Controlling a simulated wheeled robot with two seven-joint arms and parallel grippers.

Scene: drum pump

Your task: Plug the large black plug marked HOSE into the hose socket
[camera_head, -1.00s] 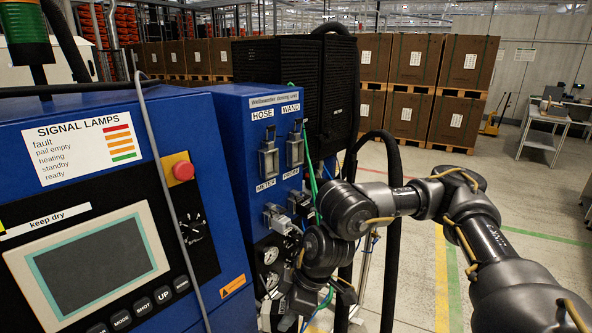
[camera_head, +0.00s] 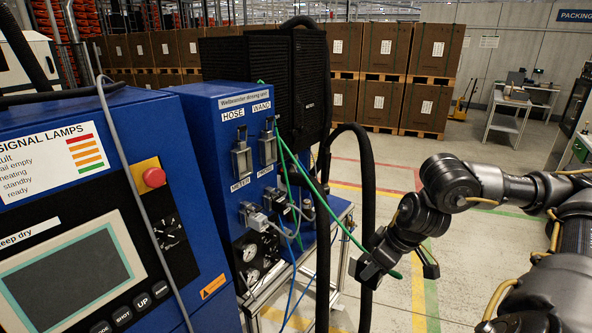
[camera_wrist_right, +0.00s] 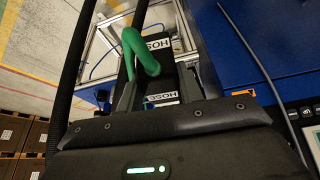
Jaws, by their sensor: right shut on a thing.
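The black plug (camera_wrist_right: 155,78) shows in the right wrist view with white HOSE labels and a thick green cable (camera_wrist_right: 139,50). It sits between the fingers of my right gripper (camera_wrist_right: 157,96), which is shut on it. In the head view my right gripper (camera_head: 370,272) hangs right of the blue dosing unit (camera_head: 200,128), clear of its front. The plug is hard to tell from the dark gripper there. The hose socket (camera_head: 241,160), a grey metal frame under the HOSE label, looks empty. My left gripper is not in view.
The wand socket (camera_head: 268,149) is right beside the hose socket. Grey plugs sit in the lower METER and PROBE sockets (camera_head: 257,217). A thick black hose (camera_head: 367,190) loops between the unit and my right arm. Green and blue cables hang before the unit. Open floor lies right.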

